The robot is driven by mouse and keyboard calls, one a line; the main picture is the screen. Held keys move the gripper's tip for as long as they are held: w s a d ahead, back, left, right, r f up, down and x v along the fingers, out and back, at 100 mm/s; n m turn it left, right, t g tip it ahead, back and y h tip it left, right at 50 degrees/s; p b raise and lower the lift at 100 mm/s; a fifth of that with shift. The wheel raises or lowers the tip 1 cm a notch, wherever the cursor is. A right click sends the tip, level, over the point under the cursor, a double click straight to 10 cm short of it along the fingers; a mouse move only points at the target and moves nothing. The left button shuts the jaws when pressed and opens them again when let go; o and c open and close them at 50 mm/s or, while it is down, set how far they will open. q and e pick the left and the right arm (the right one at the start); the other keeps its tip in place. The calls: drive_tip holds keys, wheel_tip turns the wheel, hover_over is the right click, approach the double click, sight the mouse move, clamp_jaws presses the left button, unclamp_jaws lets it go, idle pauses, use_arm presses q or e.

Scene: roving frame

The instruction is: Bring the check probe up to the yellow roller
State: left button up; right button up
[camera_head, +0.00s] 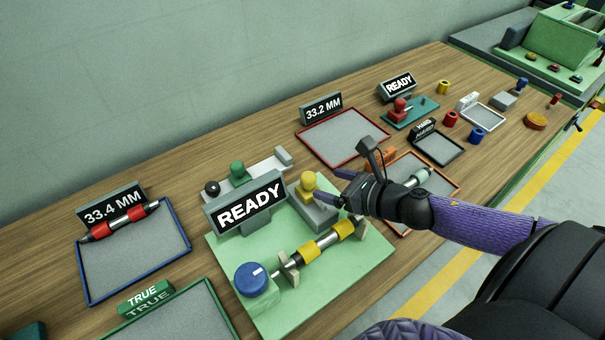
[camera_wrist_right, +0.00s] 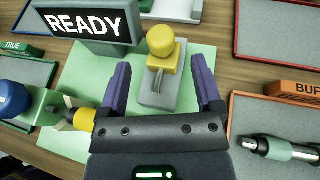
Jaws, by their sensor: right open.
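The check probe (camera_head: 307,186) is a yellow knob on a grey sliding block, standing on the green plate (camera_head: 350,279) behind the yellow roller. The yellow roller (camera_head: 307,250) is a metal bar with yellow bands, lying across stands beside a blue knob (camera_head: 251,279). My right gripper (camera_head: 326,187) is open just to the right of the probe, fingers pointing at it. In the right wrist view the probe's yellow knob (camera_wrist_right: 161,40) stands between and just beyond the fingertips of the open gripper (camera_wrist_right: 163,74). My left gripper is not in view.
A READY sign (camera_head: 250,204) stands left of the probe. A blue-rimmed tray (camera_head: 133,262) holds a red-banded roller (camera_head: 118,221). Several small fixtures stand farther right.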

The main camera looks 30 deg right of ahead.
sight(314, 180)
drive_tip(key=x, duration=0.7)
drive_tip(key=shift+d+b, duration=0.1)
drive_tip(key=shift+b, duration=0.2)
drive_tip(key=shift+s, duration=0.1)
clamp_jaws()
